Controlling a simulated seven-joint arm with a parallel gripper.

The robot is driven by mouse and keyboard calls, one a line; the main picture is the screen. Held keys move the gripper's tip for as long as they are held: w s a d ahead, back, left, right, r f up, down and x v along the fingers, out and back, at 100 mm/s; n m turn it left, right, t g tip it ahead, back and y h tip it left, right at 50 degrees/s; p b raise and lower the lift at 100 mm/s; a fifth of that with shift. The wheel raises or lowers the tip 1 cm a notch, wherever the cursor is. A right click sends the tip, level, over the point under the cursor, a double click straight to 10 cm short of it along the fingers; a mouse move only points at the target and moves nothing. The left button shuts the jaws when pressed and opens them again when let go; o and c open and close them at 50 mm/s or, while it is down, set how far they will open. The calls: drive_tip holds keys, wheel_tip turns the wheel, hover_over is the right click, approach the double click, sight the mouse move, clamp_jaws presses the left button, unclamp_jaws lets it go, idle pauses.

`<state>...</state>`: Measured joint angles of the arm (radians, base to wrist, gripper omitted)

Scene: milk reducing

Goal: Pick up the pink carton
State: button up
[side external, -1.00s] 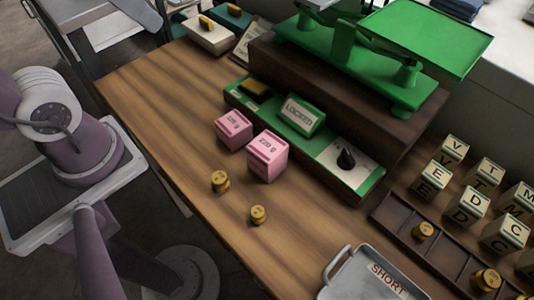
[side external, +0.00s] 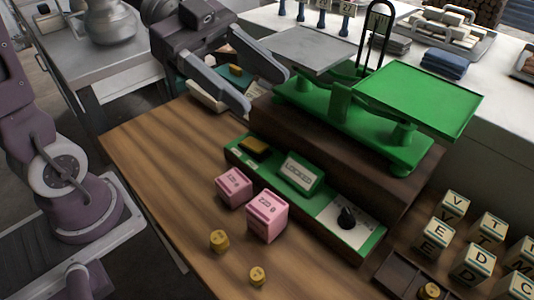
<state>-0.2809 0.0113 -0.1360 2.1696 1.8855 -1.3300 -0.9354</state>
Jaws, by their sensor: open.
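Two pink cartons stand on the wooden table in the side view. The larger pink carton (side external: 267,217) is in front and to the right; the smaller pink carton (side external: 233,187) is just behind it to the left. Both have dark print on top, too blurred to read surely. My gripper (side external: 267,94) is at the top, above the table's back left part, with its two long grey fingers spread apart and pointing right. It is open with nothing seen between the fingers. It is well away from both cartons, behind and above them.
A green balance scale (side external: 350,135) stands on a dark wooden step behind the cartons. A green panel (side external: 301,172) with a knob (side external: 347,217) lies before it. Two brass weights (side external: 219,240) sit in front. Lettered cubes (side external: 437,237) stand at right. The table's left part is clear.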

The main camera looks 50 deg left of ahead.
wheel_tip(320, 180, down, 3)
drive_tip(key=s+g, duration=0.2)
approach(279, 226)
drive_tip(key=shift+s+d+f+t, duration=0.15)
drive_tip(key=shift+s+d+f, duration=0.05)
drive_tip(key=shift+d, duration=0.35)
drive_tip(key=shift+s+d+f+t, duration=0.15)
drive_tip(key=shift+d+f, duration=0.05)
drive_tip(key=shift+d, duration=0.35)
drive_tip(key=x, duration=0.7)
drive_tip(key=shift+w, duration=0.15)
clamp_jaws()
